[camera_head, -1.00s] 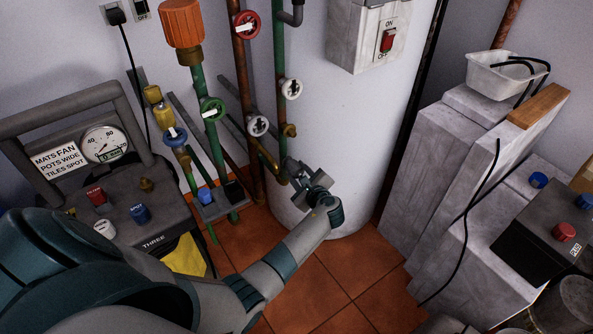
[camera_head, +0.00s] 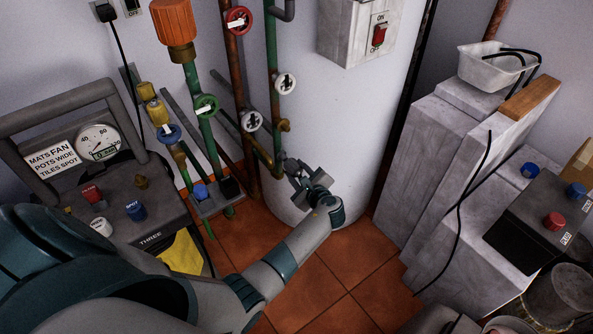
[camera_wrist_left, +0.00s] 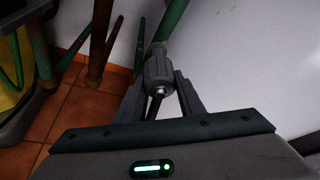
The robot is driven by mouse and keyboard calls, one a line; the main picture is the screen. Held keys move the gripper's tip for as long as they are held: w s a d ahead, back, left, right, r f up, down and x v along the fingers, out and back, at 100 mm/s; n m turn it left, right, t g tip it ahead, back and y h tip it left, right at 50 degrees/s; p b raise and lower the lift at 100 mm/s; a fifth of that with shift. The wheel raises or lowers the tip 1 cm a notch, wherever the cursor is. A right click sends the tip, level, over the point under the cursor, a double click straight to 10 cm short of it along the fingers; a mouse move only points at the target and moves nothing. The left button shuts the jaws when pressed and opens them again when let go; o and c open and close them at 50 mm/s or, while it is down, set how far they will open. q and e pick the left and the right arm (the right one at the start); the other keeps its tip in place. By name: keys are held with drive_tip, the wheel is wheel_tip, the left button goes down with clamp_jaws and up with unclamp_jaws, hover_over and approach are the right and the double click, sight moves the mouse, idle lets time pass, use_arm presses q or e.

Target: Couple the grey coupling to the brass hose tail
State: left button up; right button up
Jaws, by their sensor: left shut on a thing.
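My left gripper (camera_head: 297,171) is low in front of the white cylinder, near the lower end of a green pipe (camera_head: 272,90). In the left wrist view its fingers (camera_wrist_left: 158,98) are shut on the grey coupling (camera_wrist_left: 157,68), a ribbed grey sleeve with a bright metal end facing the camera. A grey stem and a green pipe show beyond the coupling; I cannot tell whether they are joined to it. A small brass fitting (camera_head: 284,126) sits on the green pipe above the gripper; I cannot tell whether it is the hose tail. My right gripper is not in view.
The white cylinder (camera_head: 330,120) stands close behind the gripper. Pipes with valve wheels (camera_head: 251,121) rise to its left. A grey machine with a gauge (camera_head: 97,142) stands at left, whitish blocks (camera_head: 440,160) at right. Tiled floor (camera_head: 340,262) is open below.

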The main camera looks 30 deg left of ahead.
use_arm(q)
drive_tip(key=shift+s+d+p, duration=0.2)
drive_tip(key=shift+s+d, duration=0.05)
drive_tip(key=shift+d, duration=0.35)
drive_tip(key=shift+s+d+p, duration=0.2)
drive_tip(key=shift+s+d, duration=0.1)
drive_tip(key=shift+d, duration=0.35)
drive_tip(key=shift+s+d+p, duration=0.2)
drive_tip(key=shift+s+d, duration=0.05)
drive_tip(key=shift+d, duration=0.35)
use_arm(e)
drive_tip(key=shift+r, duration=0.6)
use_arm(q)
drive_tip(key=shift+r, duration=0.1)
